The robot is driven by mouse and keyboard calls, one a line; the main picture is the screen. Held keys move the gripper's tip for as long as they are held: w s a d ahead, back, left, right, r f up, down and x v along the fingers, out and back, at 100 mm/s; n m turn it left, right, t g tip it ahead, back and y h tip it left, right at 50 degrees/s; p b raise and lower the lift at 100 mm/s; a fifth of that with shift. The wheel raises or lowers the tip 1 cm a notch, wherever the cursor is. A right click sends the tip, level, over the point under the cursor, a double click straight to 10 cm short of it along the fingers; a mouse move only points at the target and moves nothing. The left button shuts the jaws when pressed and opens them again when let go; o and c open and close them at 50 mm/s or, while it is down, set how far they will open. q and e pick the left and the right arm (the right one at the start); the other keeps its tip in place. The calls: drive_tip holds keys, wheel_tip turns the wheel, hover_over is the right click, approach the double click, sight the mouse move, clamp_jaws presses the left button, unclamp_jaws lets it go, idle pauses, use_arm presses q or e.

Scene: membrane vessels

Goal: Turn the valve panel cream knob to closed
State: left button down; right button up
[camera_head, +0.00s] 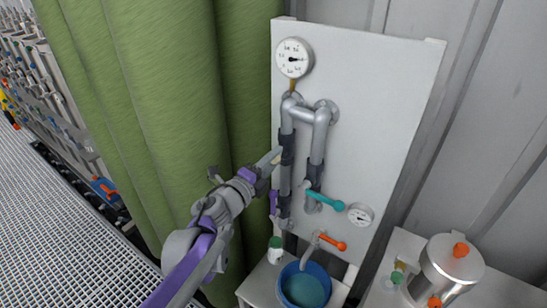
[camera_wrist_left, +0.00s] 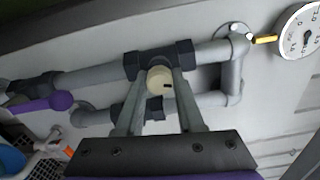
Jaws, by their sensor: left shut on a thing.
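The cream knob (camera_wrist_left: 159,80) is round, with a short dark mark on its face pointing right in the left wrist view. It sits on a dark fitting of the grey pipework. My left gripper (camera_wrist_left: 161,84) has one finger on each side of the knob and is shut on it. In the head view my left gripper (camera_head: 277,156) reaches the pipes on the light valve panel (camera_head: 377,100) from the left. The knob is hard to make out there, hidden by the fingers. My right gripper is not in view.
A pressure gauge (camera_head: 293,58) is at the panel's top. A teal lever (camera_head: 325,200), a purple lever (camera_wrist_left: 60,101) and an orange-handled tap (camera_head: 331,243) are lower down. A blue bucket (camera_head: 287,272) stands below. A metal canister (camera_head: 447,272) stands right. A green curtain (camera_head: 130,90) hangs left.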

use_arm(q)
drive_tip(key=m+p, duration=0.1)
drive_tip(key=m, duration=0.2)
drive_tip(key=shift+m, duration=0.4)
drive_tip(key=m+p, duration=0.1)
drive_tip(key=m, duration=0.2)
drive_tip(key=shift+m, duration=0.3)
drive_tip(key=m+p, duration=0.1)
drive_tip(key=m, duration=0.3)
drive_tip(key=shift+w, duration=0.1)
drive_tip(key=shift+f+m+p, duration=0.1)
drive_tip(key=shift+m+p, duration=0.5)
drive_tip(key=shift+m, duration=0.8)
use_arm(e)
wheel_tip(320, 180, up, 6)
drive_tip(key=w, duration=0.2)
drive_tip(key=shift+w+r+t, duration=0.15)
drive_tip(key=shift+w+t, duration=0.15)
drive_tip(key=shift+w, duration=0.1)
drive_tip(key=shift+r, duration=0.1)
use_arm(q)
drive_tip(key=shift+m, duration=0.3)
drive_tip(key=c, duration=0.5)
unclamp_jaws()
drive_tip(key=shift+a, duration=0.1)
drive_tip(key=b+v, duration=0.1)
drive_tip(key=v, duration=1)
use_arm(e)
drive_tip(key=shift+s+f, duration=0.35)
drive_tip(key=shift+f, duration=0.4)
